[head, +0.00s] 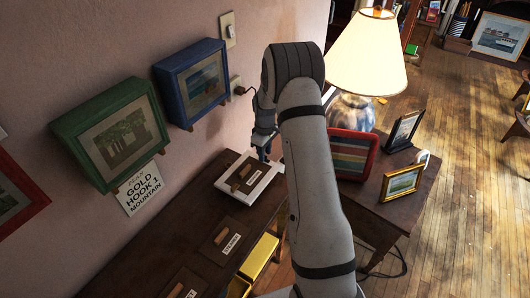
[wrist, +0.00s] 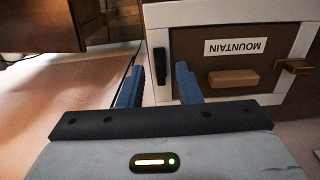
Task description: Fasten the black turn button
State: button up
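The black turn button (wrist: 160,66) is on the left side of a white frame (wrist: 225,13) in the wrist view. It lies lengthwise along the frame side, beside the brown panel (wrist: 190,45) labelled MOUNTAIN. My gripper (wrist: 160,72) is open, with one blue fingertip on each side of the button in the picture; I cannot tell whether either touches it. A brass turn piece (wrist: 293,66) on the right side lies across the frame and the panel edge. In the head view the white frame (head: 268,181) is on the table below my gripper (head: 264,152); the black button cannot be made out there.
A wooden handle block (wrist: 233,79) stands on the panel. The dark table (head: 205,210) also bears other labelled panels (head: 222,241). A yellow compartment (head: 260,258) is at its front. A lamp (head: 367,52), a striped red-framed piece (head: 352,155) and small picture frames (head: 401,184) stand right of my arm.

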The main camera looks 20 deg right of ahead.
jog(key=shift+f, duration=0.5)
jog(key=shift+c, duration=0.3)
grip_shut()
